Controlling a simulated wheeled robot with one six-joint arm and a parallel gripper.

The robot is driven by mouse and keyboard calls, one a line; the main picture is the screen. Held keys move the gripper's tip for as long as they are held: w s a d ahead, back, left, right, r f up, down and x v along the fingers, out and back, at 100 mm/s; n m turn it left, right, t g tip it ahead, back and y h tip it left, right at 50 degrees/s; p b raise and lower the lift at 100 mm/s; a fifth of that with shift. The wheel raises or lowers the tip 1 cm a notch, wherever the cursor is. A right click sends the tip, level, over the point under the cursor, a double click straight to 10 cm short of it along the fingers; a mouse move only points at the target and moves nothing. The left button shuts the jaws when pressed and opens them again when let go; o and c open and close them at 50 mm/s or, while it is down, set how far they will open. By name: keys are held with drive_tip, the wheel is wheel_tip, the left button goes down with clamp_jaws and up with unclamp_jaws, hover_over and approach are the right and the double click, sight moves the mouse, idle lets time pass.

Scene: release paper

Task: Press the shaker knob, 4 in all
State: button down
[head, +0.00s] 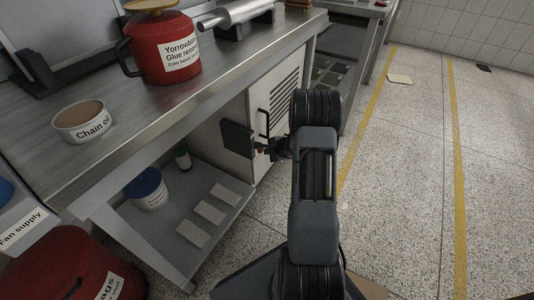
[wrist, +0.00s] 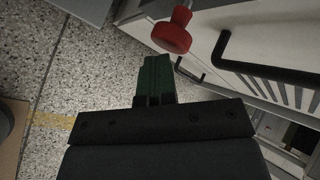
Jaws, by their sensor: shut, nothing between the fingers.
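The red knob (wrist: 171,38) is a round mushroom-shaped head on a short stem, standing out from the white cabinet front (wrist: 265,45) in the wrist view. I take it to be the shaker knob. My gripper (wrist: 155,60) shows green fingers, shut and empty. The fingertips appear just below the knob in that view, with a small gap between them. In the head view, a small red spot that may be the knob (head: 259,151) shows by the cabinet door, and my dark arm hides much of that area.
A black bar handle (wrist: 250,65) is right of the knob. Vent slots (head: 285,95) are on the cabinet front. A steel bench (head: 120,130) above holds a red canister (head: 160,50) and a chain oil tin (head: 82,120). The floor (head: 400,170) at right is mostly clear.

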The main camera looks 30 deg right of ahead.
drive_tip(key=shift+s+d+b, duration=0.35)
drive_tip(key=shift+s+d, duration=0.1)
drive_tip(key=shift+s, duration=0.35)
drive_tip(key=shift+s+d+b, duration=0.3)
drive_tip(key=shift+s+d, duration=0.15)
drive_tip(key=shift+s, duration=0.35)
drive_tip(key=s, duration=0.1)
drive_tip(key=s+d, duration=0.1)
drive_tip(key=s, duration=0.1)
drive_tip(key=s+d+b, duration=0.1)
drive_tip(key=shift+s+d, duration=0.2)
drive_tip(key=shift+s, duration=0.05)
drive_tip(key=shift+a+r, duration=0.1)
idle(2.0)
